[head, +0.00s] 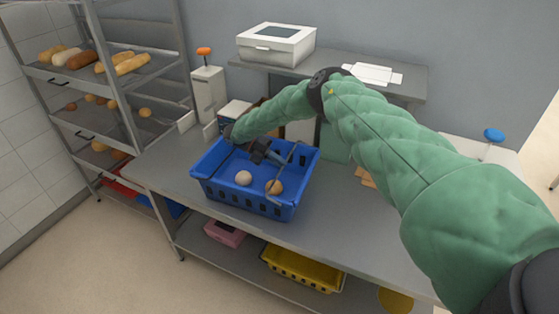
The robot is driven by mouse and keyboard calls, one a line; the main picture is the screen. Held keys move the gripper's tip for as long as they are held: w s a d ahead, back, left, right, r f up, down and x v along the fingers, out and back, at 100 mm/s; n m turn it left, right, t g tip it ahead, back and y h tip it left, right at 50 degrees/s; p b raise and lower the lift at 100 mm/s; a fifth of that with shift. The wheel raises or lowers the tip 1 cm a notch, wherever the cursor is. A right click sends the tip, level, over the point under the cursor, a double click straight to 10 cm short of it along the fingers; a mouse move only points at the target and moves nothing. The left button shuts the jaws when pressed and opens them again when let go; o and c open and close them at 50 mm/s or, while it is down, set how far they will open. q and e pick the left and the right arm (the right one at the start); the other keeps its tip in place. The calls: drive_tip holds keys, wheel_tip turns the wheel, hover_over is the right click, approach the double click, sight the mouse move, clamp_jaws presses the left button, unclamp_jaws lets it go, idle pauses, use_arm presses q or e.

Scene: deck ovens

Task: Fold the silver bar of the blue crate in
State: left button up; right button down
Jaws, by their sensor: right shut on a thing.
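The blue crate (247,199) stands on the grey metal table. Two round rolls, a pale one (243,178) and a browner one (274,187), lie in it. The silver bar (291,153) is a thin grey rod at the crate's right side, over the inside of the crate. My right arm, in a green sleeve, reaches in from the right and over the crate. My right gripper (277,158) is dark, points down to the right and is shut on the silver bar. The fingertips are small and partly hard to make out. My left gripper is not in view.
A shelf rack with breads (82,59) stands at the left. A white box (276,43) sits on a raised shelf behind the table. A yellow crate (302,270) and a pink box (225,233) lie below the tabletop. The table is clear left of the crate.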

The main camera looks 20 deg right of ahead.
drive_tip(key=shift+a+f, duration=0.1)
drive_tip(key=shift+f, duration=0.15)
idle(0.5)
drive_tip(key=c, duration=1.6)
unclamp_jaws()
drive_tip(key=shift+o, duration=0.2)
drive_tip(key=shift+w+r, duration=0.1)
drive_tip(key=shift+r, duration=0.05)
